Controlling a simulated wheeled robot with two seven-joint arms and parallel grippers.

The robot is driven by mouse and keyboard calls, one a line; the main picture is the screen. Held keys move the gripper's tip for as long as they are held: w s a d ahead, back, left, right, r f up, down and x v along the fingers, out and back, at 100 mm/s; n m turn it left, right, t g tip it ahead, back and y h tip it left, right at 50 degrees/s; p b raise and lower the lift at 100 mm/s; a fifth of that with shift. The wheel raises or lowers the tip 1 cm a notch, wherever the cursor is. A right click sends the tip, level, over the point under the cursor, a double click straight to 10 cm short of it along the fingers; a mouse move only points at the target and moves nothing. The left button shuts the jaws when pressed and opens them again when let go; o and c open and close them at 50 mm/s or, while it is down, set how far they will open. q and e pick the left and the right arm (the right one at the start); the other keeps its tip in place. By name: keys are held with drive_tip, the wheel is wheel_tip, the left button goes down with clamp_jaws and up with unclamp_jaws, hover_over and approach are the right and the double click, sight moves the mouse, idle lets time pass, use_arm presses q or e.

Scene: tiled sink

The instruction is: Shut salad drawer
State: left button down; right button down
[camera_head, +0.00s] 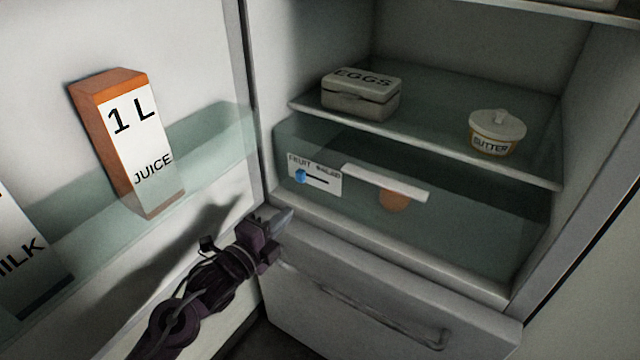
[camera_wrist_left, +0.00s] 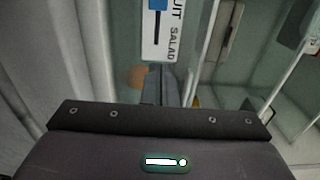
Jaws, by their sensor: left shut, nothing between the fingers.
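The salad drawer (camera_head: 455,215) is a clear greenish box low in the fridge, under the glass shelf. It has a white handle strip (camera_head: 385,182) and a label with a blue slider (camera_head: 314,176). Its front looks about flush with the shelf edge above; I cannot tell whether it is fully in. My left gripper (camera_head: 284,220) is shut and empty, in front of the drawer's lower left corner. In the left wrist view its fingers (camera_wrist_left: 161,90) point toward the drawer front, below the label (camera_wrist_left: 160,28). I cannot tell whether they touch it. My right gripper is out of view.
An egg box (camera_head: 361,95) and a butter tub (camera_head: 497,132) stand on the shelf above. The fridge door is open at left, holding a juice carton (camera_head: 130,140) and a milk carton (camera_head: 25,255). A lower drawer (camera_head: 375,300) with a bar handle is below.

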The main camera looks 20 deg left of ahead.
use_arm(q)
approach(323, 180)
drive_tip(key=x, duration=0.5)
drive_tip(key=shift+w+r, duration=0.15)
drive_tip(key=shift+w, duration=0.05)
drive_tip(key=shift+w+d, duration=0.3)
drive_tip(key=shift+w, duration=0.4)
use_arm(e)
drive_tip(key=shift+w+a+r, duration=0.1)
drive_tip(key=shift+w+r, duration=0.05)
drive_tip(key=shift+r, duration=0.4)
